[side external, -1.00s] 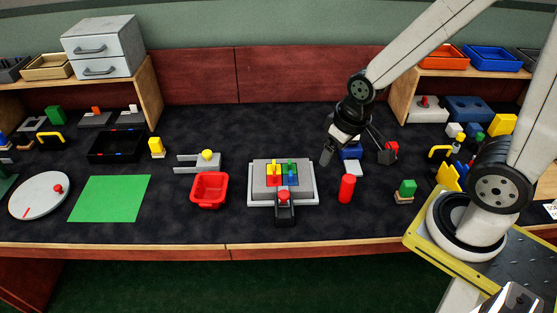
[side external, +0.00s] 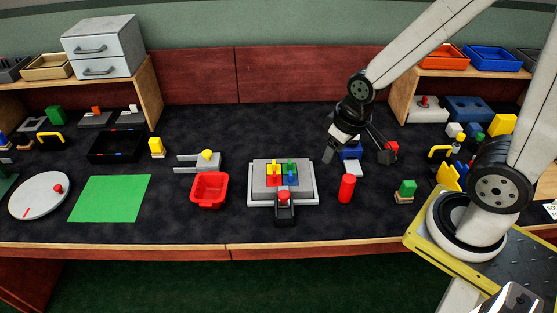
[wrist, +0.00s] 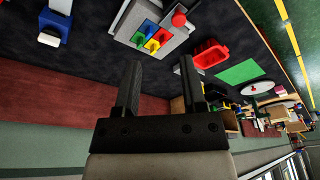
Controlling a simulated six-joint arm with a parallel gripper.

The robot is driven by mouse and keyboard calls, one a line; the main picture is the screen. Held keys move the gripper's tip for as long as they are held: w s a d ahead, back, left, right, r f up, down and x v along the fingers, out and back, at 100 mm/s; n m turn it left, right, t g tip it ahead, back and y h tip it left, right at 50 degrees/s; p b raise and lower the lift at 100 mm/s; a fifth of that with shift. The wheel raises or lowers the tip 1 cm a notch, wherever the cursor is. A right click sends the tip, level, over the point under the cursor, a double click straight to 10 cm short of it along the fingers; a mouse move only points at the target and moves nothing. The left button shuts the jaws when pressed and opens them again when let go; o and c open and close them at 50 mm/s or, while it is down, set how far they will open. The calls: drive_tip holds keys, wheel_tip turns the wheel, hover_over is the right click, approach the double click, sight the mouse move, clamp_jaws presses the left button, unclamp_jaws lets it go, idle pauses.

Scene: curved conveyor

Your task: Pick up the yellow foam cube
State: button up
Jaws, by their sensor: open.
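A yellow block (side external: 503,124) stands at the right of the table, among other small items below the right shelf; it looks most like the yellow foam cube, though I cannot tell its material. Another yellow block (side external: 156,147), taller, stands at the left next to a black tray. My gripper (side external: 356,153) hangs over the right-middle of the table, to the left of the right-hand yellow block and well apart from it. Its two fingers are spread with nothing between them, as the wrist view (wrist: 160,63) also shows. I cannot make out the right-hand yellow block in the wrist view.
Below my gripper are a blue-and-white item (side external: 351,152) and a red cylinder (side external: 347,188). A grey fixture with coloured blocks (side external: 309,186) and a red bin (side external: 209,190) are in the middle. A green mat (side external: 110,198) lies left. Dark tabletop behind the middle is clear.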

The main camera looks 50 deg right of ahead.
drive_tip(key=n+t, duration=0.4)
drive_tip(key=t, duration=0.1)
hover_over(279, 169)
drive_tip(key=s+d, duration=0.4)
drive_tip(key=s, duration=0.1)
wheel_tip(279, 169, down, 6)
drive_tip(key=f+n+y, duration=0.1)
drive_tip(key=f+y, duration=0.1)
drive_tip(key=f, duration=0.1)
drive_tip(key=f+n+y, duration=0.2)
drive_tip(key=f+y, duration=0.1)
drive_tip(key=f, duration=0.1)
drive_tip(key=w+d+f+n+t+y, duration=0.1)
drive_tip(key=f+y, duration=0.1)
drive_tip(key=f, duration=0.2)
drive_tip(key=shift+f+n+y, duration=0.1)
drive_tip(key=shift+n+y, duration=0.2)
drive_tip(key=shift+y, duration=0.1)
drive_tip(key=shift+s+f+y, duration=0.35)
drive_tip(key=shift+s+y, duration=0.05)
drive_tip(key=shift+x, duration=4)
clamp_jaws()
